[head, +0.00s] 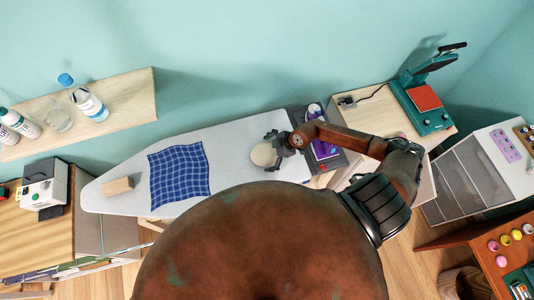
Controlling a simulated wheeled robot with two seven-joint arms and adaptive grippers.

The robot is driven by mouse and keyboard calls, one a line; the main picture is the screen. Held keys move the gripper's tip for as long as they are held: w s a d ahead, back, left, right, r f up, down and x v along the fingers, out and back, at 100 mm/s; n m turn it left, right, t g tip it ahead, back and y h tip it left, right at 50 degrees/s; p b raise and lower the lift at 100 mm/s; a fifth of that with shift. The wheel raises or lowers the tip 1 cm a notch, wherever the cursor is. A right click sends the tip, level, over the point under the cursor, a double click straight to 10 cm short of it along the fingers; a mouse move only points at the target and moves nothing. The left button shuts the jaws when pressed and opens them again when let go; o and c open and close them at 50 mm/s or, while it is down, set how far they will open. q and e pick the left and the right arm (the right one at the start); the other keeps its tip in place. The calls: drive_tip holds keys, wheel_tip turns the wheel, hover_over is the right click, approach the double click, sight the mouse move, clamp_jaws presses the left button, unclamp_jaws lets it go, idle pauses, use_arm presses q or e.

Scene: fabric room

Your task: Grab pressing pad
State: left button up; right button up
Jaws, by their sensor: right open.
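A round, cream-coloured pad (263,156), which looks like the pressing pad, lies on the right part of the grey-white ironing board (228,140). My right arm reaches in from the right, and its gripper (274,148) is at the pad's right side. The gripper is open, with its dark fingers close to the pad's edge and overlapping it in the picture. I cannot tell whether they touch it. My left gripper is not in view.
A blue checked cloth (179,175) and a wooden block (117,186) lie on the board's left part. A dark tray with a purple-and-white item (323,149) is right of the gripper. A green heat press (424,104) stands on a wooden table. A shelf (128,99) holds bottles.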

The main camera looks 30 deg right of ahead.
drive_tip(key=shift+c, duration=0.3)
drive_tip(key=c, duration=1.4)
drive_tip(key=shift+c, duration=0.2)
drive_tip(key=shift+r, duration=0.2)
